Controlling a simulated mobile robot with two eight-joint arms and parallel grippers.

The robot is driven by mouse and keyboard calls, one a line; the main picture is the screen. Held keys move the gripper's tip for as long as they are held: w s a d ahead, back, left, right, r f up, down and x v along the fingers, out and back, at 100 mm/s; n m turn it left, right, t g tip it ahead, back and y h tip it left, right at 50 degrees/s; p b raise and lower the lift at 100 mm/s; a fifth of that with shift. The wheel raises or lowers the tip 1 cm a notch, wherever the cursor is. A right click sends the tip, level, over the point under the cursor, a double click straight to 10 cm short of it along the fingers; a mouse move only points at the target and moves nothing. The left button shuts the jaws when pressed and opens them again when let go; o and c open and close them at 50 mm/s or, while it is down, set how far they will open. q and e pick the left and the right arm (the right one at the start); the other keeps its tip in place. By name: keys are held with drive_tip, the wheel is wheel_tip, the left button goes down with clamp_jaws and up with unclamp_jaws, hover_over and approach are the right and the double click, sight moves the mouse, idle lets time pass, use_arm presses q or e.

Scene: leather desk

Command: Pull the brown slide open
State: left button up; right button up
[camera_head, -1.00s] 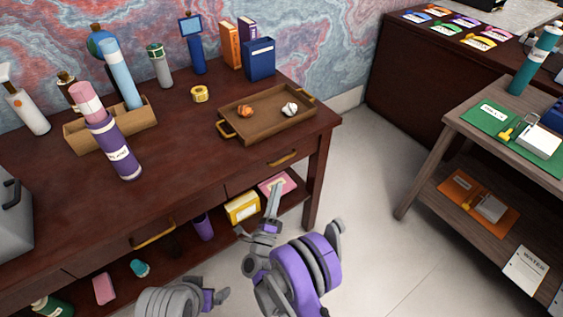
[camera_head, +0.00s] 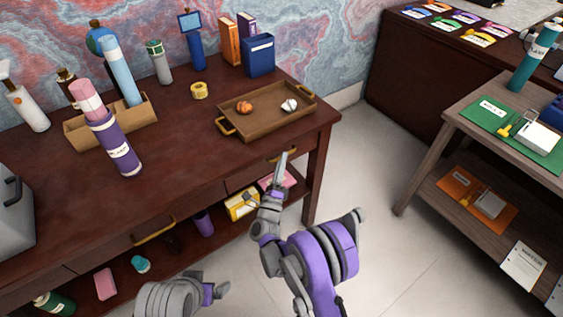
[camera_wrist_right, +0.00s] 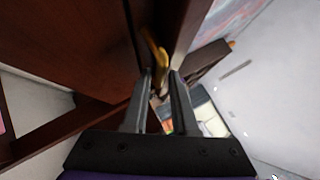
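The brown slide is most likely the right-hand drawer (camera_head: 240,181) in the front of the dark wooden desk; it looks shut. Its gold handle (camera_head: 285,153) is partly hidden behind my right gripper (camera_head: 281,162). In the right wrist view, the right gripper (camera_wrist_right: 161,75) has its two fingers apart, with the curved gold handle (camera_wrist_right: 154,48) at and between the fingertips. I cannot tell whether the fingers touch it.
A second drawer handle (camera_head: 153,230) is to the left. A brown tray (camera_head: 265,122) with two small items sits on the desk above the right drawer. A yellow box (camera_head: 241,205) is on the lower shelf. Open floor (camera_head: 370,190) lies between the desk and the side table (camera_head: 440,165).

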clamp_jaws()
idle(1.1)
